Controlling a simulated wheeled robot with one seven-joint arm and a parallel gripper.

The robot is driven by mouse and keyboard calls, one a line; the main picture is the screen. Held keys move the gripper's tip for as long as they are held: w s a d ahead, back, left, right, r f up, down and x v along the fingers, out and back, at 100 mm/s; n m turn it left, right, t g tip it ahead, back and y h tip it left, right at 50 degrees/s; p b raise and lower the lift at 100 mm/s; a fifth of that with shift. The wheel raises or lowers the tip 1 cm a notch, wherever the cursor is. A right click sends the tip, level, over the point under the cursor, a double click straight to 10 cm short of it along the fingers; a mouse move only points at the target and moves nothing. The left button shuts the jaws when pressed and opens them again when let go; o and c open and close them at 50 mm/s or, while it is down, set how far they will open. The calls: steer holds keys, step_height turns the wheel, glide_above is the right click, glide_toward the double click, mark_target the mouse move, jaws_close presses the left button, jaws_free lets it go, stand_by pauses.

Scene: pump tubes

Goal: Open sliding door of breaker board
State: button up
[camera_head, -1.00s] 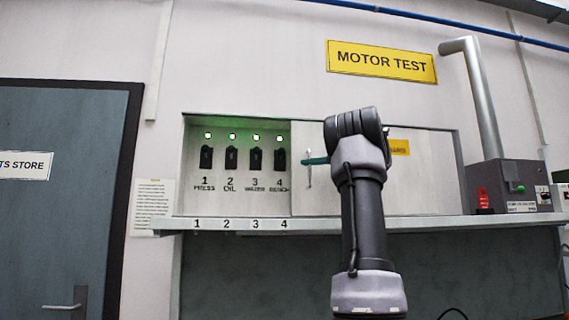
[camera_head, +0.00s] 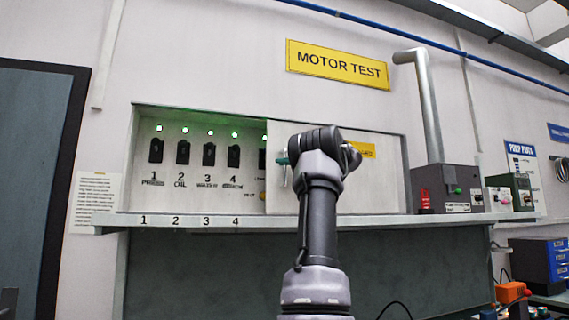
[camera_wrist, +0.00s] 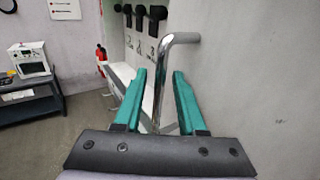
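The breaker board (camera_head: 135,150) is a recess in the wall with several black switches (camera_head: 183,152) under green lights. Its pale sliding door (camera_head: 375,190) covers the right part and stands partly open, with the left part uncovered. A chrome bar handle (camera_wrist: 163,62) stands out from the door near its left edge, and shows in the head view (camera_head: 284,177). My gripper (camera_wrist: 160,75) has its green fingers on either side of the handle, with visible gaps. My arm hides part of the door in the head view.
A grey shelf ledge (camera_head: 400,220) runs below the board, numbered 1 to 4. A grey box (camera_head: 446,188) with a vertical pipe (camera_head: 425,110) stands on the ledge at right. A yellow MOTOR TEST sign (camera_head: 337,64) hangs above.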

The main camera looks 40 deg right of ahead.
stand_by(0.3)
steer(key=v, duration=1)
steer(key=shift+s+d, duration=0.3)
steer(key=shift+a, duration=0.1)
